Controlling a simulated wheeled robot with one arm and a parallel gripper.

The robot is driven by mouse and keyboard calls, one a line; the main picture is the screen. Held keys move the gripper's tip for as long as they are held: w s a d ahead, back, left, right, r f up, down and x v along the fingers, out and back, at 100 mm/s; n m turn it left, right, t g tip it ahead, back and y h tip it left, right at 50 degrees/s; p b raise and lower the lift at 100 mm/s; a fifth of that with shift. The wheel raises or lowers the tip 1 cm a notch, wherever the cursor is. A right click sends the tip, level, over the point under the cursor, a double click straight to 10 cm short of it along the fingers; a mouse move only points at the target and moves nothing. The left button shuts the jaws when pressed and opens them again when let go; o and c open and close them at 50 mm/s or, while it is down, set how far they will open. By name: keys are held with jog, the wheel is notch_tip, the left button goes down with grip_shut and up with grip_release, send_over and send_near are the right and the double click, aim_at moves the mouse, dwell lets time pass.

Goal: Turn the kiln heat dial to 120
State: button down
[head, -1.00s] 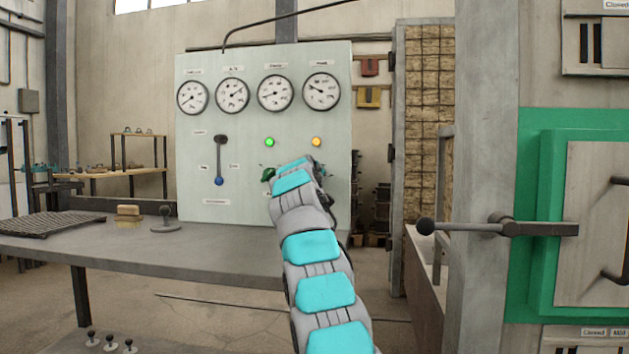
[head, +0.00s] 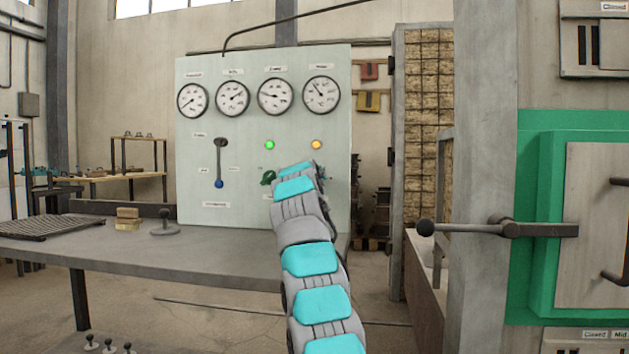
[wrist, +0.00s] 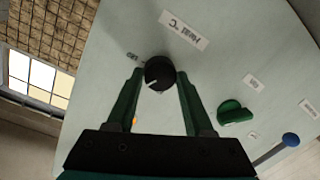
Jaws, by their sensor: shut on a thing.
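The heat dial (wrist: 158,72) is a round black knob with a white mark on the pale panel (head: 245,215). A "Heat °C" label (wrist: 184,30) sits beside it, upside down in the wrist view. My gripper (wrist: 159,76) has its two green fingers on either side of the dial, shut on it. The white mark points down and slightly left in the wrist view. In the head view my arm hides the dial and the gripper. The rightmost gauge (head: 321,95) has its needle pointing up and left; its numbers are too small to read surely.
A green knob (wrist: 234,112) and a blue-tipped lever (head: 220,165) are near the dial on the panel. A green light (head: 269,145) and an amber light (head: 316,145) are lit.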

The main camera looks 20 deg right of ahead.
jog(key=shift+f, duration=0.1)
jog(key=shift+c, duration=1.4)
grip_release()
jog(key=b+v, duration=0.5)
jog(key=v, duration=0.2)
jog(key=shift+s+a, duration=0.2)
jog(key=shift+s, duration=0.1)
